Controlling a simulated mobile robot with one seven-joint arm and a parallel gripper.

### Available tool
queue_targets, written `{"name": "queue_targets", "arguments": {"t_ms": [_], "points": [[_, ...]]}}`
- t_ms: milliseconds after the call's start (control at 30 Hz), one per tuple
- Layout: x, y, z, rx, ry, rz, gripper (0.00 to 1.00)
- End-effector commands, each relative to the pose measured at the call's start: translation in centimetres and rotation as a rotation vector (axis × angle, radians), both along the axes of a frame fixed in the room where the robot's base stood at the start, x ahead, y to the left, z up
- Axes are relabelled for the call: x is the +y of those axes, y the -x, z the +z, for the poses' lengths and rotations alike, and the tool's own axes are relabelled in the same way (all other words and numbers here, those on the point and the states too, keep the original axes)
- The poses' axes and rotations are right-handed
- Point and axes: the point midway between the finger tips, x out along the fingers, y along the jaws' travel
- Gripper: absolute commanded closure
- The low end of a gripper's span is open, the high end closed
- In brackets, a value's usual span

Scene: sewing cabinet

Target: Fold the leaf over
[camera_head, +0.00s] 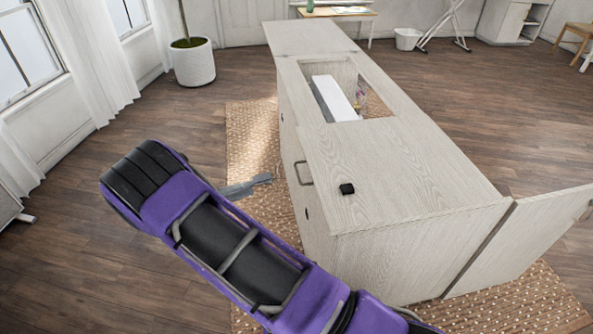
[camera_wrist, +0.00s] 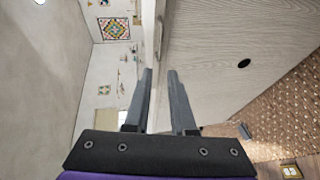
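The pale wood-grain sewing cabinet (camera_head: 400,165) stands at centre right in the head view. A grey bar handle (camera_head: 303,173) is at the left edge of its near top section. A seam sets off a flat far section (camera_head: 310,38) of the top. I cannot tell which panel is the leaf. My gripper (camera_head: 268,179) is left of the handle, apparently apart from it. In the wrist view, my gripper (camera_wrist: 159,72) is open, with a narrow gap between the fingertips. The panel edge and handle (camera_wrist: 159,38) lie just beyond the tips; nothing is held.
A rectangular opening in the top shows a white block (camera_head: 334,98) inside. A panel (camera_head: 530,240) stands out at the cabinet's near right. A woven rug (camera_head: 250,130) lies under the cabinet. Wood floor to the left is clear.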

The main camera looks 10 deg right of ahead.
Motion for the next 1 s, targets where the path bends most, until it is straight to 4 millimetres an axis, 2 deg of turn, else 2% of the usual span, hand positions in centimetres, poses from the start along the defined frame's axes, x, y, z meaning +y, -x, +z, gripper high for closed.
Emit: {"name": "queue_targets", "arguments": {"t_ms": [233, 700, 833, 1000], "points": [[-2.3, -0.9, -0.6, -0.001, 0.011, 0.0, 0.77], [-11.6, -4.7, -2.3, 0.0, 0.011, 0.0, 0.77], [-13.7, -5.6, -2.7, 0.0, 0.01, 0.0, 0.77], [-15.3, -6.4, -3.0, 0.0, 0.009, 0.002, 0.77]]}}
